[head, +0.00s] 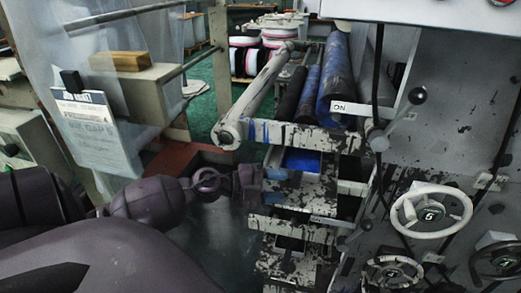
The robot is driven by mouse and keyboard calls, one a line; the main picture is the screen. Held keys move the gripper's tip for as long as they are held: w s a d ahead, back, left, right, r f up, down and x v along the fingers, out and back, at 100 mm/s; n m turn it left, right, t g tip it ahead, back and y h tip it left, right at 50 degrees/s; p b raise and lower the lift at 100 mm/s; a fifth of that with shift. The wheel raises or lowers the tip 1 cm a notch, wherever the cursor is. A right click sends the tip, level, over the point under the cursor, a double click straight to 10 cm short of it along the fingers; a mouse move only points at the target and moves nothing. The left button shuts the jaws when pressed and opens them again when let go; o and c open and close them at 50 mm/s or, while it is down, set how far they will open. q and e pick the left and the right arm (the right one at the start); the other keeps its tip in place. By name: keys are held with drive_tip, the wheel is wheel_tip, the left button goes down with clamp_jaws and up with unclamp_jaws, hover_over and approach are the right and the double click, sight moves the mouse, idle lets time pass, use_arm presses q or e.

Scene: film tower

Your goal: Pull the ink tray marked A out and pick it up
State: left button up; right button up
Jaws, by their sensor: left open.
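An ink tray (300,177) with blue ink in it sits in the upper slot of the paint-splattered tower, below the rollers. No letter A is readable on it. My left gripper (256,186) is open at the tray's left front corner. It looks close to the tray, but I cannot tell whether it touches. The gripper's dark fingers are small and partly merge with the tray's edge. My right gripper is not in view.
Blue-stained rollers (335,70) and a pale bar (258,90) lie above the tray. Handwheels (431,210) and a lever stand at the right. Lower shelves (290,243) are below. A hanging plastic sheet (110,70) is at the left. Dark floor lies left of the tower.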

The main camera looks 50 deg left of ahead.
sight(292, 186)
use_arm(q)
drive_tip(key=shift+x, duration=2.65)
drive_tip(key=shift+c, duration=0.5)
clamp_jaws()
